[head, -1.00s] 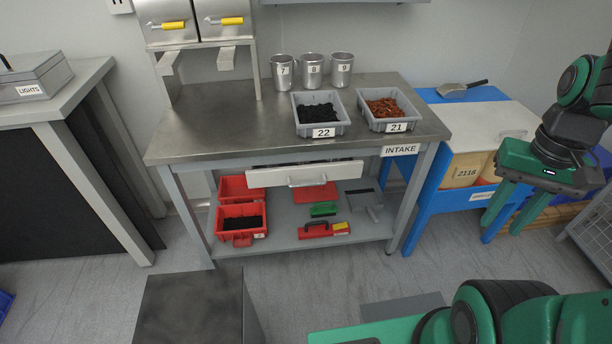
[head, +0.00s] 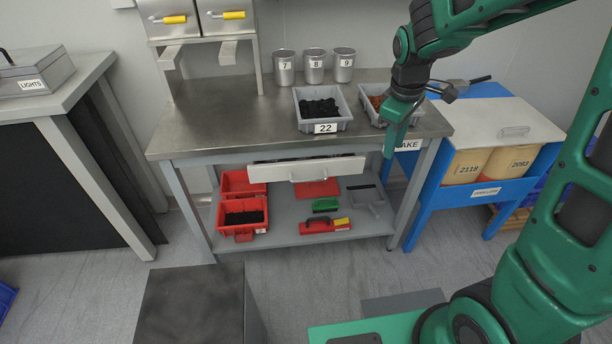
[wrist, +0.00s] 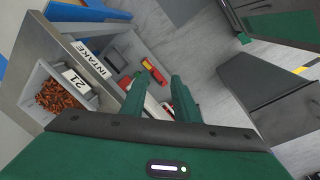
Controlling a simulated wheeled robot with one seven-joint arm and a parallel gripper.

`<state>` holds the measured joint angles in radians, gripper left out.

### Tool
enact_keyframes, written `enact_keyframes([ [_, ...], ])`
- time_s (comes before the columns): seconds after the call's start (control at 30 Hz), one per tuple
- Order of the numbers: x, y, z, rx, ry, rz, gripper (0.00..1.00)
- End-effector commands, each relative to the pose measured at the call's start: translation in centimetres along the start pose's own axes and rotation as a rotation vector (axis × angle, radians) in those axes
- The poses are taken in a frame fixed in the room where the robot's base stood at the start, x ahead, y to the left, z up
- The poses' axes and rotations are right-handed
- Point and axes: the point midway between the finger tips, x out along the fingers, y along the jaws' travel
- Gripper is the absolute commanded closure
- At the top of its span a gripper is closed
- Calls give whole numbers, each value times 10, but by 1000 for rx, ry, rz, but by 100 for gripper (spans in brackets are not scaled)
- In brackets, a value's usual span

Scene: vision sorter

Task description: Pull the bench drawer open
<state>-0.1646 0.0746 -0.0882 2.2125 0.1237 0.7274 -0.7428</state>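The bench drawer has a white front (head: 345,168) under the steel bench top, with a grey bar handle (head: 305,178) at its middle. My gripper (head: 389,152) is to the right of the drawer, in front of the bench's right end, fingers pointing down. It is apart from the handle. In the wrist view my gripper (wrist: 158,78) shows two separated green fingers with nothing held between them. A pale strip between them is too partly hidden to identify.
Grey bins 22 (head: 338,121) and 21 (wrist: 44,76) stand on the bench top (head: 220,130); my gripper partly covers bin 21 in the head view. Red bins (head: 240,232) and tools lie on the lower shelf. A blue stand (head: 425,205) is at right.

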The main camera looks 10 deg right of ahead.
Motion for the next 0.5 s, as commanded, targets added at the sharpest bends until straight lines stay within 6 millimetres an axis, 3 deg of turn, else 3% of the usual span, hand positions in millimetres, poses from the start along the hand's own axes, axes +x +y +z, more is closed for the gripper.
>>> enact_keyframes([
  [0.03,12,-6,-28,-99,7,2,72],
  [0.1,27,-15,-63,-235,23,8,72],
  [0.3,68,-56,-153,-588,74,23,72],
  [0.5,95,-88,-201,-790,109,33,72],
])
